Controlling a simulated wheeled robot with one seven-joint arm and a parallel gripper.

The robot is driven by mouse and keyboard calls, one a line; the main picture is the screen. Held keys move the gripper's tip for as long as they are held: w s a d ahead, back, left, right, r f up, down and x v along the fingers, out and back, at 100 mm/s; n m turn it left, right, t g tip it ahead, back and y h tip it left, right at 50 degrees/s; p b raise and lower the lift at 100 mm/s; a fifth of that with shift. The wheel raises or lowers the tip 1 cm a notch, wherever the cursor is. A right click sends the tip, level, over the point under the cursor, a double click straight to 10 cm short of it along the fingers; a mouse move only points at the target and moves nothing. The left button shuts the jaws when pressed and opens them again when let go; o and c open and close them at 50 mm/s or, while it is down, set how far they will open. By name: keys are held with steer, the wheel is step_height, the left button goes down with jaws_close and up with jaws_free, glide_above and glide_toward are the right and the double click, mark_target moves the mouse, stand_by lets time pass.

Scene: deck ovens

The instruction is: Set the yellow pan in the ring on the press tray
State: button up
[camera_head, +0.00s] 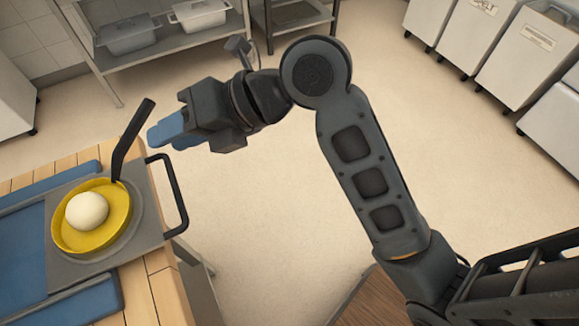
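The yellow pan (116,229) is round and shallow, with a black handle (131,141) rising up and to the right from its back rim. A white ball (87,210) that looks like dough lies in it. The pan sits on the grey press tray (145,262), over a round ring mark (134,236) that shows along its right and lower side. The tray has a black handle (179,200) on its right.
The tray rests on a wooden table (163,300) with blue strips (40,187). A metal shelf (160,47) with lidded containers stands at the back. White wheeled bins (520,60) line the right back. The floor between is free.

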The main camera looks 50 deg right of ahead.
steer(key=s+d+f+m+t+h, duration=0.2)
steer(key=s+d+f+m+h, duration=0.15)
steer(key=s+f+m, duration=0.5)
steer(key=s+d+f+m+t+h, duration=0.25)
steer(key=s+d+m, duration=0.3)
steer(key=m, duration=0.55)
steer(key=s+r+m+h, duration=0.1)
steer(key=s+r+m, duration=0.1)
steer(key=s+m, duration=0.4)
steer(key=s+d+r+m+t+h, duration=0.1)
steer(key=s+r+m, duration=0.2)
steer(key=s+m, duration=0.4)
steer(key=s, duration=0.4)
steer(key=shift+h, duration=0.4)
steer(key=shift+t, duration=0.25)
